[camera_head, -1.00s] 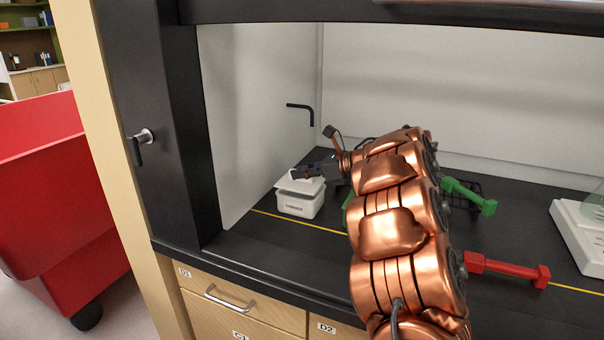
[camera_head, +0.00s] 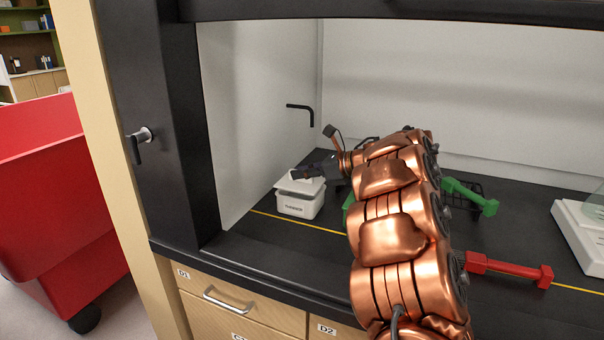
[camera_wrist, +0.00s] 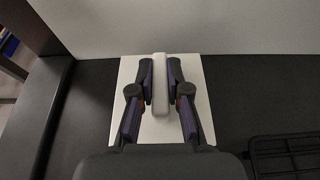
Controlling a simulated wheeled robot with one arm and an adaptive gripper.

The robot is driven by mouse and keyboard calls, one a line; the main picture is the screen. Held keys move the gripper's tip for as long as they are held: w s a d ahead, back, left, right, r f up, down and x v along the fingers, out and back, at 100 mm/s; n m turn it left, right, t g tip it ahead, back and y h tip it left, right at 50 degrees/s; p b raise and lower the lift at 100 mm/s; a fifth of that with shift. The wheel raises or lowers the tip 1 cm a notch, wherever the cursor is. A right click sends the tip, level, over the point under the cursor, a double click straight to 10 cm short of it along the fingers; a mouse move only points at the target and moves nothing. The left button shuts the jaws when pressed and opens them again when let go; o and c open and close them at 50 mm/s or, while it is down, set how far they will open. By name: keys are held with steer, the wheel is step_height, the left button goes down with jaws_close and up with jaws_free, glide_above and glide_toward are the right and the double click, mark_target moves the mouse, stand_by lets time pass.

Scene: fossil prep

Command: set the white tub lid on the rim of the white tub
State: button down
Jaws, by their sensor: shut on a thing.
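The white tub (camera_head: 298,206) stands on the dark worktop near the left wall of the hood, a small dark label on its front. The white tub lid (camera_head: 286,184) is level over the tub's top, at its rim; I cannot tell whether it bears fully on it. In the wrist view the lid (camera_wrist: 205,105) is a white square with a raised bar handle (camera_wrist: 160,85). My gripper (camera_head: 302,173) is above the tub, its fingers shut on the handle from both sides; they also show in the wrist view (camera_wrist: 160,80). The lid hides the tub's inside.
A green dumbbell-shaped object (camera_head: 469,196) lies by a black wire rack (camera_wrist: 290,155) right of my arm. A red one (camera_head: 508,270) lies nearer the front. A white device (camera_head: 580,235) stands far right. The hood's left wall (camera_head: 250,120) is close to the tub.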

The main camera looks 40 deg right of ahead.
steer(key=shift+f+b, duration=0.7)
steer(key=shift+b, duration=0.2)
steer(key=c, duration=1.1)
jaws_free()
steer(key=shift+o, duration=0.2)
steer(key=b+v, duration=0.2)
steer(key=v, duration=0.5)
